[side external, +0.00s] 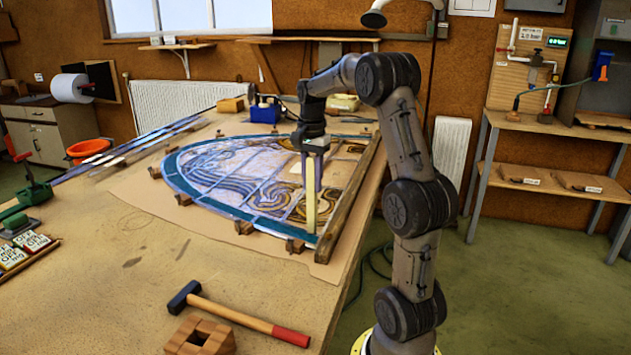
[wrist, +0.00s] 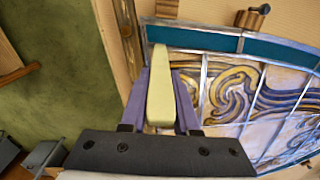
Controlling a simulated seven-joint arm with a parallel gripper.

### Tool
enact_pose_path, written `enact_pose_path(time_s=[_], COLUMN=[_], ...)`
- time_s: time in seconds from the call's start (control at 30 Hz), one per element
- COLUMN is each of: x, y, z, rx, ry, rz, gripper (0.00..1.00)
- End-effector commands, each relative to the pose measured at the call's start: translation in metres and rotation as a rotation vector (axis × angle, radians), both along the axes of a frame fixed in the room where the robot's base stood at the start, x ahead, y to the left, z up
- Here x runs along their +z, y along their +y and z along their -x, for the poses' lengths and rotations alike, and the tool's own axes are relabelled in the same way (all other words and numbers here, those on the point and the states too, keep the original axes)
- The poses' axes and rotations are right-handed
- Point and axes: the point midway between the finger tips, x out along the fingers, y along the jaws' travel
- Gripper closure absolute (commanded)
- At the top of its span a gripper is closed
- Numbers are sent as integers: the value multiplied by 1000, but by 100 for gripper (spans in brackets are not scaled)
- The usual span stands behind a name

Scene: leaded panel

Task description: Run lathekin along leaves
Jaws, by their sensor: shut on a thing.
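A leaded glass panel (side external: 235,179) with a pointed-arch outline, teal border and blue and amber swirls lies on the bench; it also shows in the wrist view (wrist: 225,92). My gripper (side external: 311,182) points down over the panel's right part, and its fingers (wrist: 160,95) are shut on a pale yellow flat stick, the lathekin (wrist: 161,85). In the side view the lathekin (side external: 311,205) hangs upright between the fingers, its lower end at the panel near the wooden batten. I cannot tell if its tip touches the lead.
A wooden batten (side external: 350,198) runs along the panel's right edge, and small wooden blocks (side external: 243,227) sit round its rim. Brown paper lies under the panel.

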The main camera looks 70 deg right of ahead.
Motion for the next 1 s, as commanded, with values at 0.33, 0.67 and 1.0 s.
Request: enact_pose_path(time_s=[0.33,0.67,1.0], x=[-1,0,0], y=[-3,-5,-8], z=[-20,-30,-44], rx=[1,2,1], ry=[1,1,1], rz=[-2,-2,-1], gripper=[100,100,100])
